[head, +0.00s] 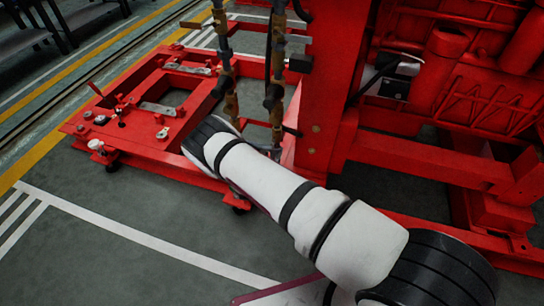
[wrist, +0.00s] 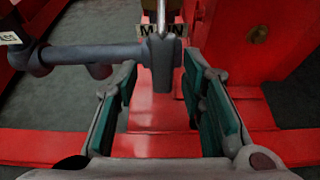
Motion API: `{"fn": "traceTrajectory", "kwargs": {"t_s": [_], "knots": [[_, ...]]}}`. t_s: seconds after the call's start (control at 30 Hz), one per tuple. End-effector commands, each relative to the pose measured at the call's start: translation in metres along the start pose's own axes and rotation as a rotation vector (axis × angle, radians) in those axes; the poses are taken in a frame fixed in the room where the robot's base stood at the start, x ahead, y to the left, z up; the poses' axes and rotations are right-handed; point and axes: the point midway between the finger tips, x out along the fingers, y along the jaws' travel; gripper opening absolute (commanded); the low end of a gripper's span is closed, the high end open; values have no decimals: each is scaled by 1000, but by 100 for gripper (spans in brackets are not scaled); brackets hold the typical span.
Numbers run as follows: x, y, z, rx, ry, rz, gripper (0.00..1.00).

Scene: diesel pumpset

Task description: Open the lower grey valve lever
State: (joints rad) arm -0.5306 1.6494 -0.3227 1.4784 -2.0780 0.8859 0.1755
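A pale tag reading "MAIN" is partly hidden behind the hub. My gripper (wrist: 163,85) is open, with its two teal-padded fingers apart. Nothing is held.
Two upright pipes with brass and grey fittings (head: 230,105) stand beside a red post (head: 333,90). A low red base frame (head: 150,120) lies to the left, and red machinery (head: 470,80) fills the right. Grey floor with white lines is clear at the lower left.

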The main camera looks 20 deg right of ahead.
Motion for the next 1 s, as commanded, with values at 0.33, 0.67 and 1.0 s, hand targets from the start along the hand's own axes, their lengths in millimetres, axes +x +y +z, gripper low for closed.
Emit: {"fn": "traceTrajectory", "kwargs": {"t_s": [0.33,0.67,1.0], "knots": [[-70,2,0,-1,0,3,37],[-102,1,0,1,0,1,37],[-104,1,0,1,-1,1,37]]}}
